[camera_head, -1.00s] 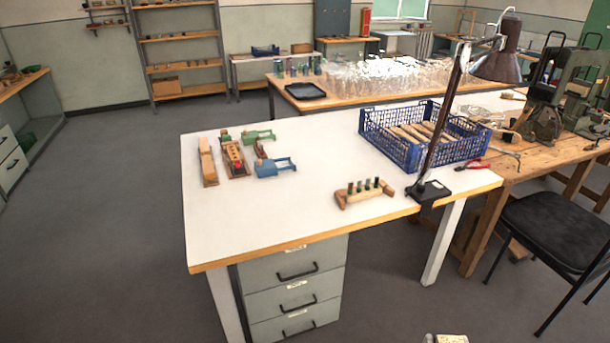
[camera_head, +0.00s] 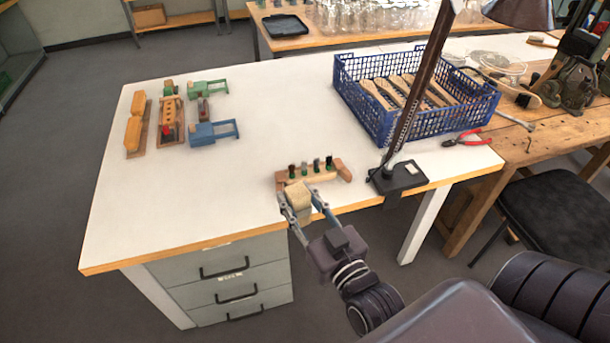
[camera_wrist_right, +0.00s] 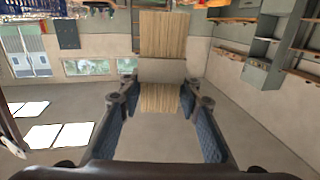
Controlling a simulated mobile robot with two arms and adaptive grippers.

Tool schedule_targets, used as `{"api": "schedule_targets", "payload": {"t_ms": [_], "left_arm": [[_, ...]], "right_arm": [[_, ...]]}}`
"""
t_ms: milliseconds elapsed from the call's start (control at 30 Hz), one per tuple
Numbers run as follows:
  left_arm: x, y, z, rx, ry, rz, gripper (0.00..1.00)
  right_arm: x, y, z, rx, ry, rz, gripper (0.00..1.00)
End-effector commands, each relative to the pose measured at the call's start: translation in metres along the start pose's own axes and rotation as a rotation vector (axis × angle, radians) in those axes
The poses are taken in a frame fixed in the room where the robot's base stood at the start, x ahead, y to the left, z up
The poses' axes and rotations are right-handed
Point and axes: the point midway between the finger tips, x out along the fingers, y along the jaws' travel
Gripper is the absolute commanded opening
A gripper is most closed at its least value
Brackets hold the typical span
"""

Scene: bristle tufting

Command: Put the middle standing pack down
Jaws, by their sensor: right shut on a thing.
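My right gripper (camera_head: 299,200) is shut on a tan, fibrous pack (camera_head: 297,193) at the front edge of the white table (camera_head: 210,215). In the right wrist view, the pack (camera_wrist_right: 175,34) shows tan strands above and below a plain paler band, between the two fingers. Just behind it, a wooden rack (camera_head: 345,172) holds several small dark, green-based standing pieces (camera_head: 317,165). The held pack overlaps the rack's left front part in the head view; I cannot tell whether they touch. My left gripper is out of view.
A blue crate (camera_head: 413,129) with wooden brush bodies stands at the right back. A lamp base (camera_head: 398,177) sits right of the rack; red pliers (camera_head: 468,138) lie beyond it. Wooden blocks (camera_head: 134,128) and a blue fixture (camera_head: 205,135) are at the left. The table's middle is clear.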

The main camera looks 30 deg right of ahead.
Motion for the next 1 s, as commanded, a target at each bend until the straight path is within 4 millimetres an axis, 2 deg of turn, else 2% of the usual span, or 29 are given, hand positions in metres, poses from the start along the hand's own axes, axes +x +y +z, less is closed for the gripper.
{"api": "schedule_targets", "payload": {"t_ms": [33,200,400,500,667,767,1000], "left_arm": [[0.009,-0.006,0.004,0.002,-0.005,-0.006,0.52],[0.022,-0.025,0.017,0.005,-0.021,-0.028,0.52],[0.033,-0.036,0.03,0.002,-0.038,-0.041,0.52],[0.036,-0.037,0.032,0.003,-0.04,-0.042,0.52],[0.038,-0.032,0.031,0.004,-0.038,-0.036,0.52],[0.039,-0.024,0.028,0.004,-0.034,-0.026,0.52],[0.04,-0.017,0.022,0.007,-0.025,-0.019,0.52]], "right_arm": [[0.022,0.01,0.002,-0.001,0.012,0.015,0.06],[0.081,0.048,-0.002,0.001,0.011,0.079,0.06],[0.133,0.092,-0.02,0.001,0.006,0.158,0.06],[0.148,0.107,-0.029,0.001,0.004,0.184,0.06],[0.159,0.118,-0.033,0.0,-0.001,0.205,0.06],[0.161,0.12,-0.02,0.001,-0.006,0.208,0.06],[0.16,0.119,0.044,0.001,-0.009,0.207,0.06]]}}
